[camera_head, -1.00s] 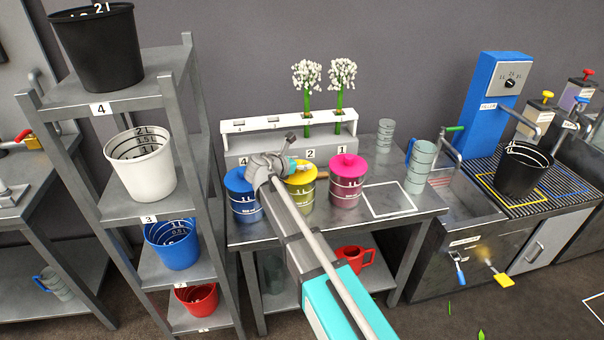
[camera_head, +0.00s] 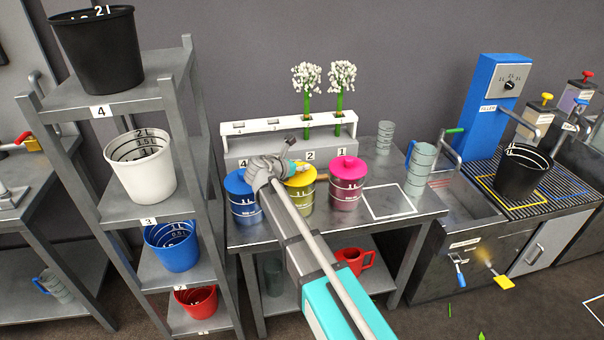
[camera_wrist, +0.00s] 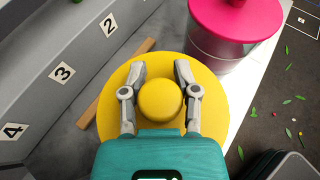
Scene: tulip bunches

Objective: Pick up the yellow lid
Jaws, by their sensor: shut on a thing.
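The yellow lid (camera_wrist: 212,105) fills the middle of the wrist view, with a round knob on top. In the head view the yellow lid (camera_head: 303,177) sits on the middle canister (camera_head: 300,198), partly hidden by my arm. My gripper (camera_wrist: 160,90) is over the lid, with one finger on each side of the knob, shut on it. In the head view my gripper (camera_head: 289,172) is at the canister top, partly hidden by my wrist. I cannot tell whether the lid is clear of the canister.
A blue-lidded canister (camera_head: 241,205) stands to the left and a pink-lidded canister (camera_head: 345,190) close on the right. A white numbered rack (camera_head: 275,143) with two white flower bunches is behind. A white-outlined square (camera_head: 389,201) on the table is empty.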

